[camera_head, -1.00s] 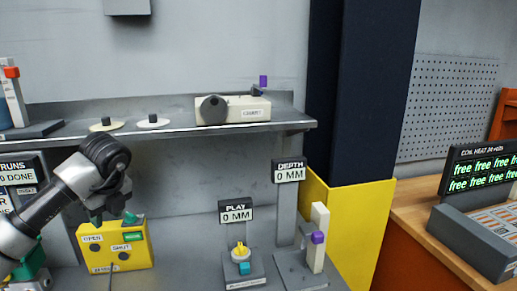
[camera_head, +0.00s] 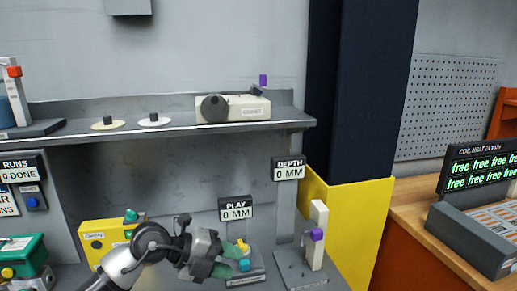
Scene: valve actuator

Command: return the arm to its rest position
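My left arm (camera_head: 150,243) comes in from the bottom left, low in front of the bench. Its gripper (camera_head: 222,262) points right, beside the small play gauge stand with the yellow and cyan parts (camera_head: 244,265), and overlaps its left edge in the picture. I cannot tell whether it touches the stand, nor whether the fingers are open or shut. The arm partly covers the yellow control box (camera_head: 97,236). My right gripper is not in view.
A shelf (camera_head: 180,130) above holds two discs with black knobs and a cream device (camera_head: 235,108). The depth gauge stand (camera_head: 318,245) with a purple slider is to the right. A green box (camera_head: 22,255) is at left. A wooden desk (camera_head: 420,235) stands far right.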

